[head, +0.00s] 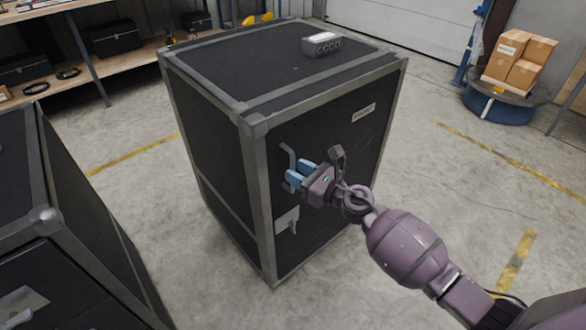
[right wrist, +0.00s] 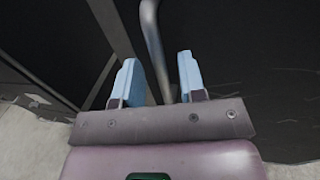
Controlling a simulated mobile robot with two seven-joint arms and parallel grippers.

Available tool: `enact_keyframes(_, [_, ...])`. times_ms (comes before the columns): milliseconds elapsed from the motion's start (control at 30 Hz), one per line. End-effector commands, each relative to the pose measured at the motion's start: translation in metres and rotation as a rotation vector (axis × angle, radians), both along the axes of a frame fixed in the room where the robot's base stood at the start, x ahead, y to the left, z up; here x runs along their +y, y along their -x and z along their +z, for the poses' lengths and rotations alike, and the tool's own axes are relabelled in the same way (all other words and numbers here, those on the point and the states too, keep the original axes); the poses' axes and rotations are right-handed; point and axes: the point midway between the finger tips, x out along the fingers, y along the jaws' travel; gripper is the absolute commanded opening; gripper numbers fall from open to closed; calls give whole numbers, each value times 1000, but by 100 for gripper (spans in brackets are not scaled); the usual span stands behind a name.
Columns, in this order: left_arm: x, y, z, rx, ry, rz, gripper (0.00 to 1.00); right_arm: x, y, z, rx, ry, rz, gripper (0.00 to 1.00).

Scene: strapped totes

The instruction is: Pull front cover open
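A black flight case (head: 215,105) with grey metal edges stands upright on the floor. Its front cover (head: 350,150) faces right and looks closed. A grey bar handle (head: 287,158) is on the cover near its left edge; it also shows in the right wrist view (right wrist: 152,40). My right gripper (head: 299,174) is at the handle with its blue fingers apart. In the right wrist view the handle passes between the open fingers (right wrist: 160,80), with gaps on both sides. A metal latch plate (head: 287,222) is lower on the cover. My left gripper is not in view.
A small grey box (head: 321,45) lies on top of the case. Another black case (head: 75,220) stands at the left. Shelves (head: 130,60) are behind. Cartons (head: 520,57) sit on a blue round stand at the right. The floor before the cover is clear.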

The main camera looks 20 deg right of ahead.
Motion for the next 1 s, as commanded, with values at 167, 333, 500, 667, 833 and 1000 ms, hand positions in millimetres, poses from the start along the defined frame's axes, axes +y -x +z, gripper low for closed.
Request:
enact_keyframes(167, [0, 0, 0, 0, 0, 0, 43, 8, -13, -1, 1, 0, 0, 37])
enact_keyframes(333, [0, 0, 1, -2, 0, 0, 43, 11, -17, 0, 1, -1, 0, 37])
enact_keyframes(500, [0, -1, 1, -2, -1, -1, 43, 10, -17, 0, 1, -1, 0, 37])
enact_keyframes(667, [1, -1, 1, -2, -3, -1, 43, 10, -17, 0, 1, -1, 0, 19])
enact_keyframes(833, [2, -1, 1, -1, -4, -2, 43, 10, -17, 0, 1, -1, 0, 0])
enact_keyframes(1000, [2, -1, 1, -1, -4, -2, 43, 10, -17, 0, 1, -1, 0, 0])
